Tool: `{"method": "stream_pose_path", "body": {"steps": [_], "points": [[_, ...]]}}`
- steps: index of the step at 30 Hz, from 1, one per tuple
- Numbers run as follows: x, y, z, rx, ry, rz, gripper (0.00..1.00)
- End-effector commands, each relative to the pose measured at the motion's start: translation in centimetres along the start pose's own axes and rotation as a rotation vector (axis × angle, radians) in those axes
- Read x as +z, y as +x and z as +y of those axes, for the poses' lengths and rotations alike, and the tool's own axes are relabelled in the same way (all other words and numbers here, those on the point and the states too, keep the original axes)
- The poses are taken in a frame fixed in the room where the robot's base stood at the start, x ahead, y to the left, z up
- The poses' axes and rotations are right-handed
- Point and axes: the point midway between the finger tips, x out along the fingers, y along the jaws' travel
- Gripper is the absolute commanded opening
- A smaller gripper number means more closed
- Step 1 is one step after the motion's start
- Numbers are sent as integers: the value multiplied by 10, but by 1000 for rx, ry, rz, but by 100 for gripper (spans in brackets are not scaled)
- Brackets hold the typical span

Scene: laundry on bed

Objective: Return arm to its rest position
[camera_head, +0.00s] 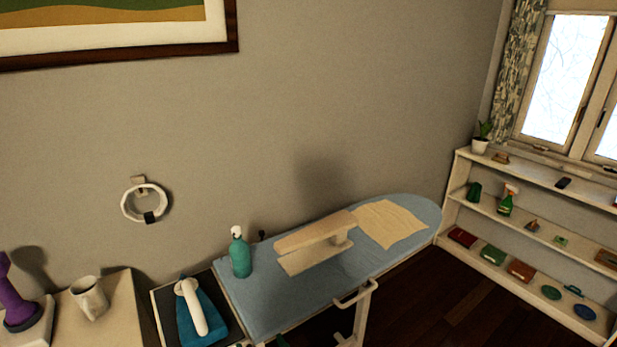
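My gripper and arm do not show in the head view, so their pose and the gripper's opening are hidden from me. A blue ironing board (285,308) runs from the lower middle toward the right. On it are a cream sleeve board (315,233), a flat cream cloth (391,223) and a teal bottle with a white top (240,256).
A dark stand with a blue and white item (194,310) is left of the board. Further left, a light surface holds a mug (89,297) and a purple object (15,300). A white shelf unit (530,292) stands right. Dark floor lies between board and shelves.

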Motion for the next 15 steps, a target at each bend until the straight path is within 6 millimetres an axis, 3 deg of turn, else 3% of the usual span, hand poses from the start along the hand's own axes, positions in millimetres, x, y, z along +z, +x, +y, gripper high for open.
{"method": "stream_pose_path", "body": {"steps": [1,3,15], "points": [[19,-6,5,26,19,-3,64],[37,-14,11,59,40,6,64],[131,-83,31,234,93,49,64]]}}
